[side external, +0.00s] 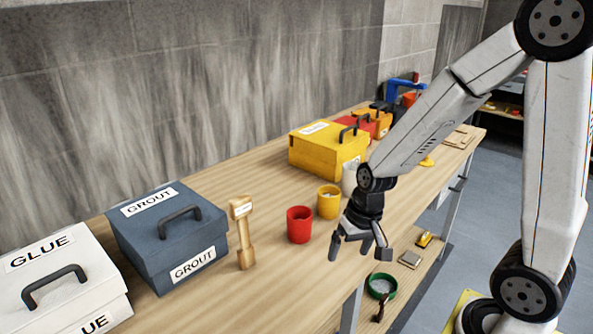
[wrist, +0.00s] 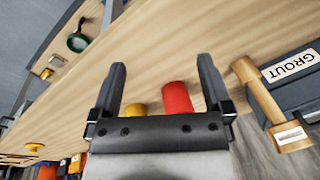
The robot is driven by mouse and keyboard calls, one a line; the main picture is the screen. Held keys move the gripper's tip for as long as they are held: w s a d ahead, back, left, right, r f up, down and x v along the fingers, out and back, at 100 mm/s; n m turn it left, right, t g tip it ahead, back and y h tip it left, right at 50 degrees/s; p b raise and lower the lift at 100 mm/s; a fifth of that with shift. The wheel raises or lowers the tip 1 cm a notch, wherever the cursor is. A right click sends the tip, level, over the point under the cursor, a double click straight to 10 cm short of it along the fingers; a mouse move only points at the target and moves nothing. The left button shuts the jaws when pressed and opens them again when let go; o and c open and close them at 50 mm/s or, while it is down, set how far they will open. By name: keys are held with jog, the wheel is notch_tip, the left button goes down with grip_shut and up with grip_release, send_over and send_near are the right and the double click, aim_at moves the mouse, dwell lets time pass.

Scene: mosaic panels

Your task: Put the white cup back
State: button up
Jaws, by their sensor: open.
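The white cup (side external: 349,180) stands on the bench beside the yellow box, partly hidden behind my wrist in the side view. I cannot make it out in the wrist view. My gripper (side external: 358,247) hangs over the bench's front edge, in front of the cups, with its fingers apart. In the wrist view, my gripper (wrist: 162,62) shows bare bench between its open fingers and nothing held.
A red cup (side external: 299,226) and a yellow cup (side external: 328,203) stand near my gripper. A wooden mallet (side external: 243,235), blue-grey GROUT box (side external: 168,238), white GLUE box (side external: 60,280) and yellow box (side external: 320,150) stand along the bench. A green-rimmed round container (side external: 381,286) sits lower down.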

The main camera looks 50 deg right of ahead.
jog(key=n, duration=0.1)
jog(key=s+a+r+n, duration=0.1)
jog(key=n, duration=0.1)
jog(key=s+a+n+t+h, duration=0.1)
jog(key=n, duration=0.1)
jog(key=shift+a+r, duration=0.15)
jog(key=shift+a, duration=0.05)
